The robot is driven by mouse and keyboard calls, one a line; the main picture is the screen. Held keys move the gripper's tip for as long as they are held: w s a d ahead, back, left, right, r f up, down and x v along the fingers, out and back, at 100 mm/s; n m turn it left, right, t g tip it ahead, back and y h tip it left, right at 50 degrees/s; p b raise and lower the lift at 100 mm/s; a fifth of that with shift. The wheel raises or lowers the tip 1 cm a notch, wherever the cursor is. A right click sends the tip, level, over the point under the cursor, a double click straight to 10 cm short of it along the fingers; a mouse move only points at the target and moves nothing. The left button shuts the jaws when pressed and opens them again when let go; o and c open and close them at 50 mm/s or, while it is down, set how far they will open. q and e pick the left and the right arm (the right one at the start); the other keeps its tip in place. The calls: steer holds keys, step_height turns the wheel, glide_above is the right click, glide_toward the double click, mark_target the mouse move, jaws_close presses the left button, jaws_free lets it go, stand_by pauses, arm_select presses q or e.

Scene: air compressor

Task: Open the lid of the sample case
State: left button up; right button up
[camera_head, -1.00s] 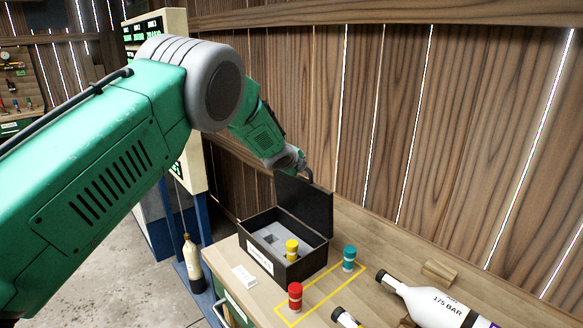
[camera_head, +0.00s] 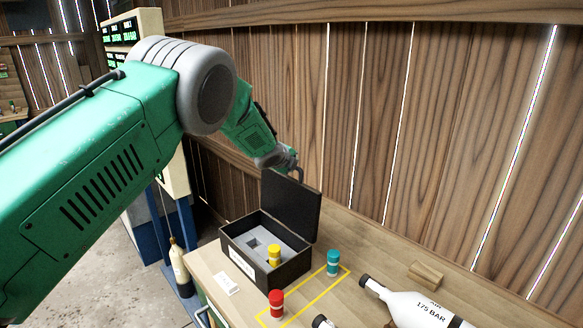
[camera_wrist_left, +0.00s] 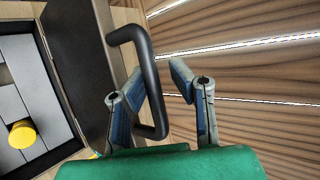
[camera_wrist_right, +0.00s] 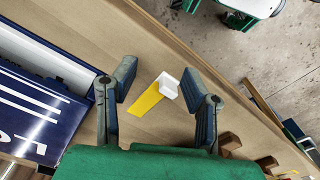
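The sample case (camera_head: 290,272) is a black box on the bench with a grey insert inside. Its lid (camera_head: 290,207) stands upright, and the inside of the case shows. A yellow-capped vial (camera_head: 274,256) stands in the insert; it also shows in the left wrist view (camera_wrist_left: 21,134). My left gripper (camera_wrist_left: 158,72) is behind the lid's top, at the black handle (camera_wrist_left: 146,80). Its fingers are apart, with part of the handle between them; firm contact cannot be told. My right gripper (camera_wrist_right: 158,75) is open and empty above a bench surface.
A red-capped vial (camera_head: 276,304) and a teal-capped vial (camera_head: 333,262) stand by a yellow outline right of the case. A white air bottle (camera_head: 415,306) lies further right. A plank wall (camera_head: 440,130) rises behind. A yellow-and-white piece (camera_wrist_right: 150,98) lies below my right gripper.

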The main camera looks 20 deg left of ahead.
arm_select(q)
steer(key=shift+o, duration=0.2)
steer(key=shift+s, duration=0.25)
arm_select(e)
steer(key=shift+s, duration=0.2)
arm_select(q)
steer(key=a+v, duration=0.1)
steer(key=v, duration=1)
steer(key=shift+s+d+r, duration=0.2)
steer(key=shift+s+d, duration=0.05)
steer(key=shift+d, duration=0.3)
arm_select(e)
steer(key=shift+w, duration=0.15)
